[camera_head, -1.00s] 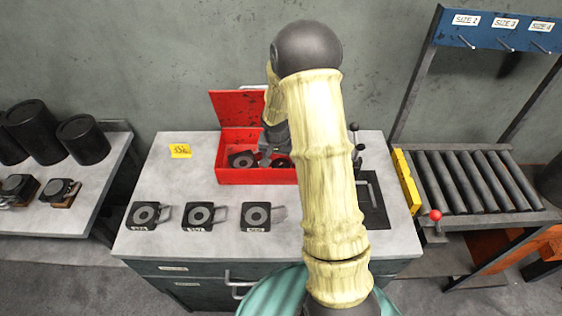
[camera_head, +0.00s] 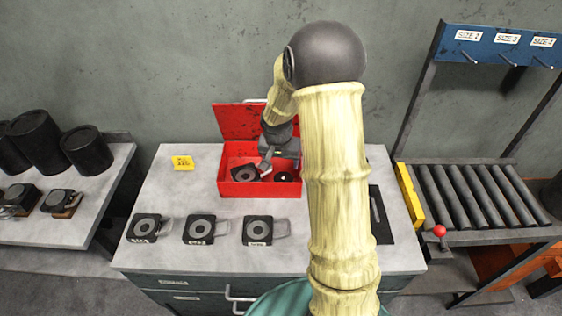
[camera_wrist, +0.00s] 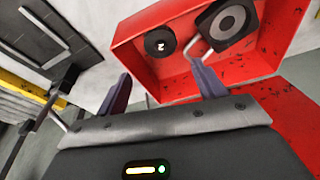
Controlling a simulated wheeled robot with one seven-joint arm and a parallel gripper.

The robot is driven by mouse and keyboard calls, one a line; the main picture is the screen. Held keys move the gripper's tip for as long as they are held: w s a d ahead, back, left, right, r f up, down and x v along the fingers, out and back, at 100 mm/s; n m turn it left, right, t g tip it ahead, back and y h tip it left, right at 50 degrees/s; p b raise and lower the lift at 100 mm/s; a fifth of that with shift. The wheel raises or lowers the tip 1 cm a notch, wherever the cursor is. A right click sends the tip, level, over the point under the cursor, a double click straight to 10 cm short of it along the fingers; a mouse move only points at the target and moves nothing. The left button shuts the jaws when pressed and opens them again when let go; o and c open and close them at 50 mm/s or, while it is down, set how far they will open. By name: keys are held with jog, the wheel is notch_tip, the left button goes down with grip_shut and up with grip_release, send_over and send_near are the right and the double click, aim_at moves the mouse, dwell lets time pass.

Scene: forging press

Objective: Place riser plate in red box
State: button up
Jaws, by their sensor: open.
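A square black riser plate (camera_head: 240,173) with a grey ring and a handle lies inside the open red box (camera_head: 262,189), in its left part. In the wrist view the plate (camera_wrist: 228,20) is near the top edge, its light handle pointing toward my right finger. My gripper (camera_head: 267,166) is over the box beside the plate's handle. In the wrist view my gripper (camera_wrist: 160,72) has its two fingers wide apart with nothing between them. I cannot tell whether a finger touches the handle.
A small round black piece (camera_wrist: 160,42) also lies in the box. Three similar labelled plates (camera_head: 199,229) stand along the table's front. A yellow tag (camera_head: 183,162) is at the back left. A roller rack (camera_head: 480,195) is on the right.

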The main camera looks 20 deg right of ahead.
jog(key=s+a+r+n, duration=0.3)
jog(key=s+a, duration=0.1)
jog(key=s, duration=0.5)
jog(key=s+a+r+n+y, duration=0.1)
jog(key=s+a+r+n, duration=0.2)
jog(key=s, duration=0.7)
jog(key=shift+a+r+n+y, duration=0.35)
jog(key=shift+a+r, duration=0.3)
jog(key=shift+a, duration=0.6)
